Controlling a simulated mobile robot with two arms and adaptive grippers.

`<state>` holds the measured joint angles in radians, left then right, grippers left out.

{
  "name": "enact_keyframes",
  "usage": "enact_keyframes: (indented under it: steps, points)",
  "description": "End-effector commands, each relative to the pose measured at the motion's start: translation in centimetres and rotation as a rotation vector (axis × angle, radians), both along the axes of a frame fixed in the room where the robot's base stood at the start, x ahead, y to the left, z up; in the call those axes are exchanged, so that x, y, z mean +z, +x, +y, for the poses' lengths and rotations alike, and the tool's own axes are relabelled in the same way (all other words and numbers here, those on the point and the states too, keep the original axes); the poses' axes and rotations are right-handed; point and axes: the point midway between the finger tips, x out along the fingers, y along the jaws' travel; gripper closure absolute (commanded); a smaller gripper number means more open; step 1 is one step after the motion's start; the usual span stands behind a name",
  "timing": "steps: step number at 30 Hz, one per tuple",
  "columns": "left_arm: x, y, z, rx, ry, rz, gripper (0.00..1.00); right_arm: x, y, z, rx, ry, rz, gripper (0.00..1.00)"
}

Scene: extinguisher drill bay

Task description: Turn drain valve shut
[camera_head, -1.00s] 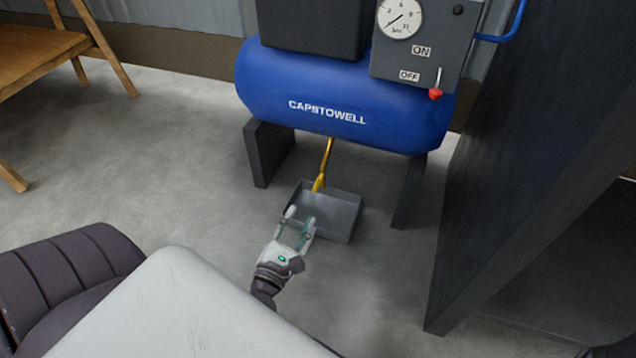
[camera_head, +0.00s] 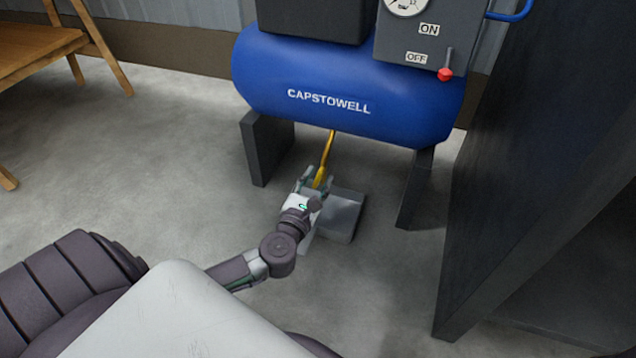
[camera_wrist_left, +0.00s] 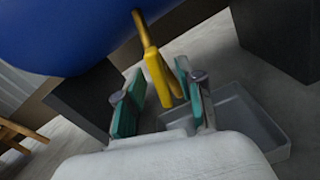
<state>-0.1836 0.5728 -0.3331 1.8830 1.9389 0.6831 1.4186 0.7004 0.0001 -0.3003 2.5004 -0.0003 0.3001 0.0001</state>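The drain valve (camera_head: 325,160) is a yellow lever on a thin brass pipe under the blue CAPSTOWELL tank (camera_head: 340,95). My left gripper (camera_head: 318,181) is at the lever's lower end. In the left wrist view, the yellow lever (camera_wrist_left: 158,75) reaches down between the two teal-padded fingers of the left gripper (camera_wrist_left: 160,105). The fingers are apart, with gaps beside the lever, so the gripper is open and does not clasp it. A second small yellow part (camera_wrist_left: 183,68) shows beside the right finger. My right gripper is not in view.
A grey tray (camera_head: 345,212) lies on the floor below the valve, partly hidden by my left gripper. Dark tank legs (camera_head: 265,150) stand on both sides. A dark panel (camera_head: 530,150) stands at the right. A wooden bench (camera_head: 40,45) is at the far left.

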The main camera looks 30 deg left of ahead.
Motion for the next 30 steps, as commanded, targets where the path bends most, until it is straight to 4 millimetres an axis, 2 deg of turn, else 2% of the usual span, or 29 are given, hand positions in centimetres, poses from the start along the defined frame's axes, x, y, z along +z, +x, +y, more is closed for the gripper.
enact_keyframes:
  steps: [11,18,30]
  points:
    - [0.05,0.64,0.16,0.0,0.001,0.0,0.62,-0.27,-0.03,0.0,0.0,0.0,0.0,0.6]
    - [0.06,0.62,0.16,0.0,0.001,0.0,1.0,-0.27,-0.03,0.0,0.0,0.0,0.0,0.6]
    - [0.21,0.6,0.19,0.002,0.027,0.007,1.0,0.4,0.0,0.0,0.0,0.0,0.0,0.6]
